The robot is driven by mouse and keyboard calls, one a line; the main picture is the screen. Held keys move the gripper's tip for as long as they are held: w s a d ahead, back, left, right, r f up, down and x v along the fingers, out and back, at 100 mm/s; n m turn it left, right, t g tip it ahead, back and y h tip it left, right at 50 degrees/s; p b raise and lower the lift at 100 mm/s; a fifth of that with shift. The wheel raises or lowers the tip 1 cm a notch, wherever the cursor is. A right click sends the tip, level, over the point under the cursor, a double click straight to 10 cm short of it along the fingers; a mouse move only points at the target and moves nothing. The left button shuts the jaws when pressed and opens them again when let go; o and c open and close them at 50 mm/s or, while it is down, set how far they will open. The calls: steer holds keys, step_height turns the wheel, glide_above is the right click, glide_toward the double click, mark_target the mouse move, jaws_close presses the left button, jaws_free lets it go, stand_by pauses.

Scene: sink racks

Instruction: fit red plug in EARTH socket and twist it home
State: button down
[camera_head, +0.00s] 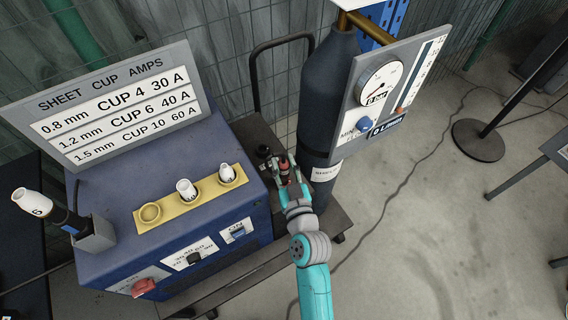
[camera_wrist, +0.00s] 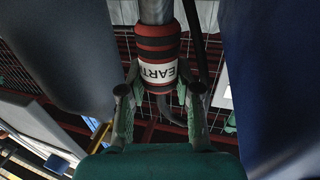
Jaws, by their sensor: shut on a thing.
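The red plug (camera_head: 286,167) is between the fingers of my gripper (camera_head: 283,172), beside the right side of the blue welding machine. In the wrist view the plug (camera_wrist: 157,43) is a red and black ribbed cylinder with a white label whose visible letters read "EART". A grey metal part runs up from it to the top edge of that view. My gripper (camera_wrist: 160,92) is shut on the plug, one finger on each side. I cannot make out the EARTH socket in either view, nor tell whether the plug touches it.
The blue machine (camera_head: 150,195) stands left of my gripper. A dark gas cylinder (camera_head: 325,85) stands close on the right, with a gauge panel (camera_head: 385,85) beside it. A small black part (camera_head: 263,152) is just left of my gripper. Open floor lies farther right.

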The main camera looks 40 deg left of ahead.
mark_target(285, 175)
steer(key=shift+f, duration=1.65)
stand_by(0.6)
steer(key=c, duration=0.7)
jaws_free()
steer(key=shift+d, duration=0.1)
steer(key=v, duration=1.2)
